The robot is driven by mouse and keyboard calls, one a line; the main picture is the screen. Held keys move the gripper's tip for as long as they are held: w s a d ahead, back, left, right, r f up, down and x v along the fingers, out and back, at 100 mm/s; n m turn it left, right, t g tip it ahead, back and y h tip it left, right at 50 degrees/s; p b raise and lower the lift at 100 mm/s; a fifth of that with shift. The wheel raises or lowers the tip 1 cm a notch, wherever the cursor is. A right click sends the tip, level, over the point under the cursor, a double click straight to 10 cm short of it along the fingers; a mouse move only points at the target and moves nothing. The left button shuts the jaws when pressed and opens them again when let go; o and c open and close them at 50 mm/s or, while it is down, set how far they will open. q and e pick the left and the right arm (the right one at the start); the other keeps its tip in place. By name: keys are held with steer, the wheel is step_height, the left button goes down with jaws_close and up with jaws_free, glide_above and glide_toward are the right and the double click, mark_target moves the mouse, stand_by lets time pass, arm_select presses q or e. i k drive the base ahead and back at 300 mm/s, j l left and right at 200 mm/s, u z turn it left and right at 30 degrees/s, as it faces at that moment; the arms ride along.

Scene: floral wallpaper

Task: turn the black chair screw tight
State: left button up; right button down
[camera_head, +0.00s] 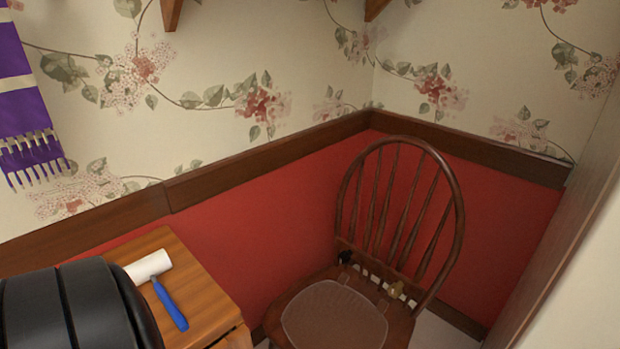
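A dark brown wooden chair (440,262) with a rounded spindle back stands in the corner. A small black piece (344,257), which may be the black chair screw, sits at the left foot of the backrest. A small brass-coloured piece (396,290) is at the lower right of the backrest. Both are too small to tell how far in they are. A round pad (334,316) covers the seat. The front of the chair is cut off by the lower edge of the view. Neither gripper shows.
A wooden side table (205,290) stands left of the chair, with a white lint roller (148,266) with a blue handle on it. Red panelled walls (270,220) close in behind the chair. A pale panel (580,240) borders the right. A purple scarf (25,110) hangs at left.

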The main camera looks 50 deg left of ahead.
mark_target(344, 257)
steer(key=j+u, duration=0.15)
steer(key=u, duration=1.4)
